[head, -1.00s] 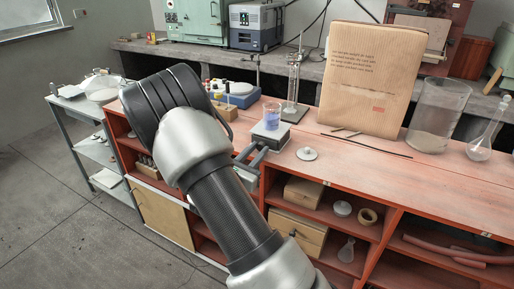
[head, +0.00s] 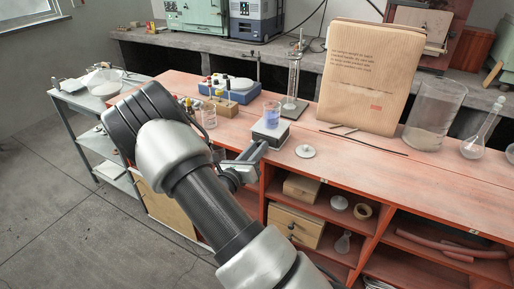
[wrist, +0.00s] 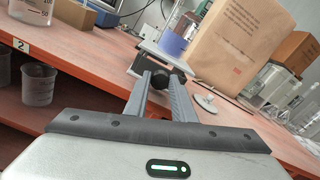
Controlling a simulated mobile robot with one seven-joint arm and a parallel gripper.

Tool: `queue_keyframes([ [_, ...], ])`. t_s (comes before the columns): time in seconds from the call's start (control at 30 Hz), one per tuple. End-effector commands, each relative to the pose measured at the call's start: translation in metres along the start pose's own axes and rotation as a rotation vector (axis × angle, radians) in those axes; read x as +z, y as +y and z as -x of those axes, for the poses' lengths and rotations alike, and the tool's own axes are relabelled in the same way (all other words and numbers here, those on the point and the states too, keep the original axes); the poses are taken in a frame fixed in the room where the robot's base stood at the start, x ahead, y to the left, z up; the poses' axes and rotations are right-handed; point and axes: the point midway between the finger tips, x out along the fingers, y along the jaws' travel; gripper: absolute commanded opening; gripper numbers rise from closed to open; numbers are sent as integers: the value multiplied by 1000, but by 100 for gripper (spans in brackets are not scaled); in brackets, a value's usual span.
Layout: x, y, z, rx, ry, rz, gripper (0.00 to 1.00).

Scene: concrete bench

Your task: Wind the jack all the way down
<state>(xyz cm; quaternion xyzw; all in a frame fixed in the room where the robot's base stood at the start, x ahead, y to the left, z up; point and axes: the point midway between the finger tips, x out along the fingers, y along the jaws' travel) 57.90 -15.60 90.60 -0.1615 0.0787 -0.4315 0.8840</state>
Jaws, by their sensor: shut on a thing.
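The jack (head: 270,135) stands on the red bench near its front edge, with a small plate on top. A beaker of violet-blue liquid (head: 272,114) stands on that plate, upright in the head view. In the wrist view the beaker (wrist: 173,42) is behind the fingertips, and the jack's pale plate (wrist: 147,46) shows beside it. My gripper (head: 255,153) reaches the jack's front side. In the wrist view my gripper (wrist: 163,80) is shut on the jack's dark knob (wrist: 178,74). The jack's mechanism is mostly hidden, so its exact height is unclear.
A pale round lid (head: 306,151) lies right of the jack. A retort stand (head: 292,100), an empty beaker (head: 208,116) and a blue-based device (head: 229,91) are nearby. A large paper bag (head: 368,75) stands behind to the right. Open shelves lie below the bench.

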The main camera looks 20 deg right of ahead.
Motion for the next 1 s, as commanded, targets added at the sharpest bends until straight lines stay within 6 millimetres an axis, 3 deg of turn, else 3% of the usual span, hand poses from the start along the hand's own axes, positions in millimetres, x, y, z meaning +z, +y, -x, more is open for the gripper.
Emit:
queue_keyframes([
  [0.27, -2, 0, 1, 1, 3, 1, 1],
  [0.3, -2, 0, 1, 1, 3, 1, 28],
  [0.4, -1, 0, 1, 1, 2, 1, 42],
  [0.77, 0, 0, 5, 1, 1, 0, 42],
  [1.0, 1, 2, 47, 5, 0, 0, 42],
])
